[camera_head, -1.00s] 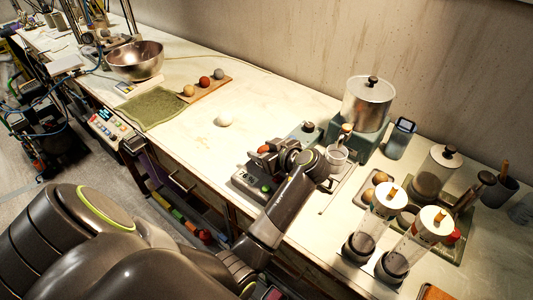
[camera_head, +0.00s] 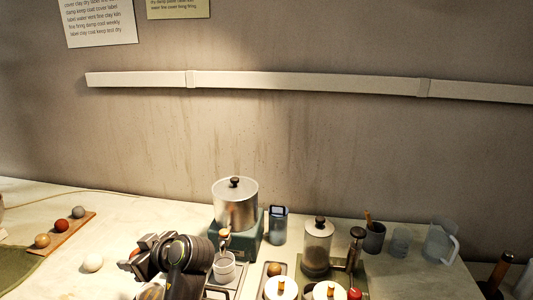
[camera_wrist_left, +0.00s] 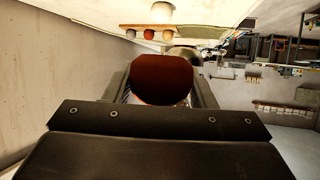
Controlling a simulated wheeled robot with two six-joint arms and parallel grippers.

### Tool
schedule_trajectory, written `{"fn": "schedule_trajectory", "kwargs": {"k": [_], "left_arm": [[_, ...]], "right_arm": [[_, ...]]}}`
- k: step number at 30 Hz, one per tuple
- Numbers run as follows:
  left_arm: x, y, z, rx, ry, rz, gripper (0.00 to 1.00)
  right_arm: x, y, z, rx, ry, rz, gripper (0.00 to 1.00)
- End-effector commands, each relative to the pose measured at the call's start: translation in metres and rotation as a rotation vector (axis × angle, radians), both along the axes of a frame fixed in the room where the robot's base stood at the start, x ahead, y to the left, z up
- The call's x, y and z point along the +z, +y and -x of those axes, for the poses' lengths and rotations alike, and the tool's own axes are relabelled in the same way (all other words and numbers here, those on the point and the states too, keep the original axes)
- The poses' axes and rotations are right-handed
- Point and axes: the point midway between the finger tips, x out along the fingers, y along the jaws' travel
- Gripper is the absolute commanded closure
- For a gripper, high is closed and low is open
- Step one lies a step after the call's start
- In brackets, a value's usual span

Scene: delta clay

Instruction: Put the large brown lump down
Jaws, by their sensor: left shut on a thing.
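My left gripper (camera_head: 142,252) is over the bench, left of the metal urn. It is shut on the large brown lump (camera_wrist_left: 162,80), which looks reddish brown and fills the space between the fingers in the left wrist view. In the head view only a small orange-red sliver shows by the fingers, and the rest of the lump is hidden. I cannot tell whether the lump touches the bench. My right gripper is not in view.
A white ball (camera_head: 93,262) sits left of the gripper. Farther left are a wooden board (camera_head: 66,233) with three small balls and a green cloth (camera_head: 14,268). The metal urn (camera_head: 235,205), a cup (camera_head: 224,268) and several jars crowd the right. Bare bench lies around the white ball.

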Motion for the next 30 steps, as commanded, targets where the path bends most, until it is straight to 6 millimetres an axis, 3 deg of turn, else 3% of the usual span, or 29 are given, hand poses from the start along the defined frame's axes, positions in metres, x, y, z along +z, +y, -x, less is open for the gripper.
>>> {"fn": "schedule_trajectory", "kwargs": {"k": [9, 18, 24, 30], "left_arm": [[0.033, -0.055, -0.009, -0.543, -0.012, 0.002, 0.80], [0.072, -0.106, 0.002, -0.978, -0.009, -0.007, 0.80], [0.089, -0.128, 0.013, -1.153, -0.004, -0.004, 0.80], [0.094, -0.137, 0.018, -1.217, -0.002, -0.001, 0.80]], "right_arm": [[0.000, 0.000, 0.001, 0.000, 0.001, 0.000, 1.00], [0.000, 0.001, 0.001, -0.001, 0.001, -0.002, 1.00], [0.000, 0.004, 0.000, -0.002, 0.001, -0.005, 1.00], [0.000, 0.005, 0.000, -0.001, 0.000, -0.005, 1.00]]}}
